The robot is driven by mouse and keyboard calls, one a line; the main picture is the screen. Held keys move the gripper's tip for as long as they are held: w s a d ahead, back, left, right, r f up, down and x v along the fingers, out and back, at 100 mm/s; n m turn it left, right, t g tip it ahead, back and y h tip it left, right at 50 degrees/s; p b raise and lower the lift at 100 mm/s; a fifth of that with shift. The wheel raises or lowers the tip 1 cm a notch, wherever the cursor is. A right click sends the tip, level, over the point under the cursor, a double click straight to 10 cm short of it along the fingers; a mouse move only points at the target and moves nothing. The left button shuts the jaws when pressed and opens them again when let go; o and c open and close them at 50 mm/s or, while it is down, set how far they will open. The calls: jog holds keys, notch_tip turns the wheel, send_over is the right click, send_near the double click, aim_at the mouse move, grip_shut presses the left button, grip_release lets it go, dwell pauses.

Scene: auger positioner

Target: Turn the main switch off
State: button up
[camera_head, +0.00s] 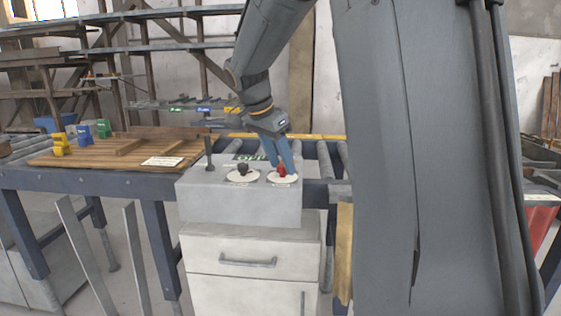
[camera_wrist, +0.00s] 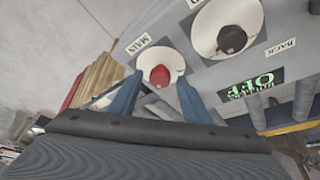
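The main switch is a red knob (camera_wrist: 160,75) on a white round plate labelled MAIN in the wrist view. In the head view the red knob (camera_head: 281,171) sits at the right end of the grey control box (camera_head: 235,206). My gripper (camera_wrist: 160,77) has its two blue fingers spread, one on each side of the red knob, with visible gaps to it. In the head view my gripper (camera_head: 284,164) points down at the knob. A green-lettered display (camera_wrist: 257,85) beside the switches reads OFF; its upper word looks like ROLLERS.
A second, dark knob (camera_head: 242,169) on a white plate stands left of the red one, near a BACK label (camera_wrist: 281,47). An upright dark lever (camera_head: 209,153) is at the box's left. A wooden board (camera_head: 110,152) with coloured blocks lies left; rollers (camera_head: 326,160) run behind right.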

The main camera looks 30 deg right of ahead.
jog(key=b+v, duration=0.1)
jog(key=v, duration=0.6)
jog(key=shift+r, duration=0.4)
jog(key=shift+a, duration=0.15)
